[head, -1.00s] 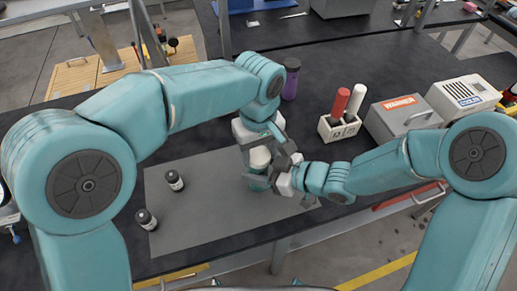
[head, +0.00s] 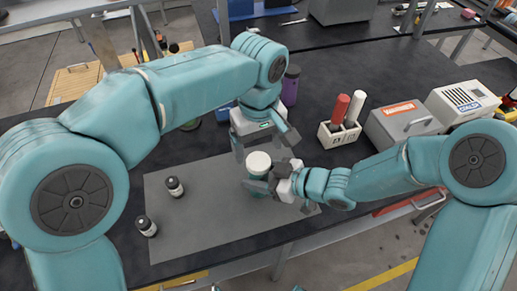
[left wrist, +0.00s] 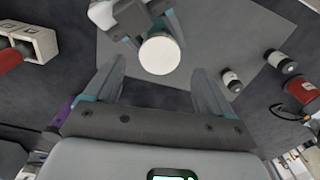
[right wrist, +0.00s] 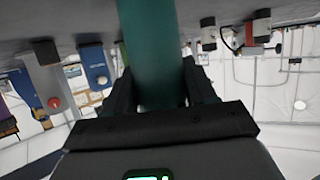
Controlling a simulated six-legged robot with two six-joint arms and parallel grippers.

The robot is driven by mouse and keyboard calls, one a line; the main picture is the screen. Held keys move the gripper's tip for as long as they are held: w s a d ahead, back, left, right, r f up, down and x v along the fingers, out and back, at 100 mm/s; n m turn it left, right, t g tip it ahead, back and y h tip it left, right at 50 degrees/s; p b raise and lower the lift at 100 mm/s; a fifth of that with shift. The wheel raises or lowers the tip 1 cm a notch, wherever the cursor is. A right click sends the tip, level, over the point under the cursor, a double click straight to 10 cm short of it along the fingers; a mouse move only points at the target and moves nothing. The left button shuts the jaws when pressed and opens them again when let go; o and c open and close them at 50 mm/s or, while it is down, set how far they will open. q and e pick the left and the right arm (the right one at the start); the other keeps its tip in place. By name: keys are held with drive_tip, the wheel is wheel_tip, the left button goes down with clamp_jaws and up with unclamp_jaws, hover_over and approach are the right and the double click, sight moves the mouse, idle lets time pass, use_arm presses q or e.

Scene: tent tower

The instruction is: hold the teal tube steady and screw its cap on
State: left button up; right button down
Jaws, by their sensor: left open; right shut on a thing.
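The teal tube (head: 259,189) stands upright over the grey mat, with the white cap (head: 258,161) on its top. My right gripper (head: 266,184) is shut on the tube's body from the right. The right wrist view shows the tube (right wrist: 150,50) between its fingers (right wrist: 160,92). My left gripper (head: 264,147) is open and empty, just behind and above the cap. In the left wrist view the round cap top (left wrist: 160,54) lies beyond the spread fingers (left wrist: 155,75), apart from them. I cannot tell how tightly the cap sits.
Two dark bottles with white labels (head: 174,187) (head: 147,226) stand at the left of the grey mat (head: 205,225). Behind are a purple bottle (head: 290,87), a white rack (head: 338,136) with red and white tubes, and a warmer box (head: 400,122). The mat's front is clear.

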sight(258, 161)
use_arm(q)
drive_tip(key=shift+r, duration=0.15)
drive_tip(key=shift+c, duration=0.4)
wheel_tip(258, 161, up, 3)
drive_tip(key=n, duration=0.3)
drive_tip(key=shift+r, duration=0.1)
drive_tip(key=shift+f, duration=4.05)
